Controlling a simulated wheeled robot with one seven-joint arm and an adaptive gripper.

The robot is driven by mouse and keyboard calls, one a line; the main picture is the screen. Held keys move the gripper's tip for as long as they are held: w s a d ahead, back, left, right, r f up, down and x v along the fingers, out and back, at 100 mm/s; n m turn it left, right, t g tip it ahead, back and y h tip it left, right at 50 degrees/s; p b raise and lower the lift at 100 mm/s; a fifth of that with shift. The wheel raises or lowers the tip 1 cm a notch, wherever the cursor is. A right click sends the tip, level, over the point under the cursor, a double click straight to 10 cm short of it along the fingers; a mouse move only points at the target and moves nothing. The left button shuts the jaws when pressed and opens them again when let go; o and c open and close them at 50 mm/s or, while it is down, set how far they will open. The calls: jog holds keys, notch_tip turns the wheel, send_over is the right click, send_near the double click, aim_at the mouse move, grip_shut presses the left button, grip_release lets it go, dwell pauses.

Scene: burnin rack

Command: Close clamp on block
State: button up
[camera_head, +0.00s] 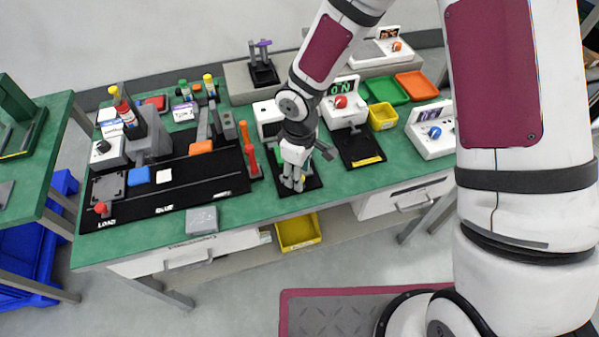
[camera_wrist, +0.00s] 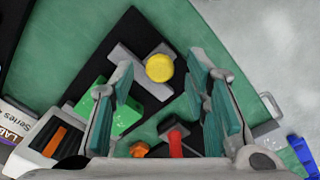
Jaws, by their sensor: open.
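A green block (camera_wrist: 122,116) lies on a black plate (camera_wrist: 128,40) in the wrist view. A grey metal arm (camera_wrist: 128,63) with a round yellow knob (camera_wrist: 160,68) sits on the same plate, beside the block; it looks like the clamp. My gripper (camera_wrist: 165,92) is open, with its teal-padded fingers spread and the knob showing between and beyond them. I see no contact with the knob. In the head view my gripper (camera_head: 293,184) is low over the black plate (camera_head: 314,181) and hides most of the clamp. A sliver of the green block (camera_head: 279,157) shows behind it.
A white box (camera_head: 268,113) stands behind the plate. A box with a red knob (camera_head: 341,102), a black mat (camera_head: 360,148) and a yellow bin (camera_head: 383,116) lie to the right. A black board (camera_head: 215,177) with tools lies left. The bench front edge is close.

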jog(key=shift+f, duration=0.45)
grip_shut()
jog(key=shift+w, duration=0.1)
jog(key=w+b, duration=0.1)
jog(key=w, duration=0.1)
jog(key=w+a+b, duration=0.1)
jog(key=shift+w+a, duration=0.1)
jog(key=shift+w, duration=0.3)
jog(key=shift+r, duration=0.1)
grip_release()
jog(key=shift+w, duration=0.1)
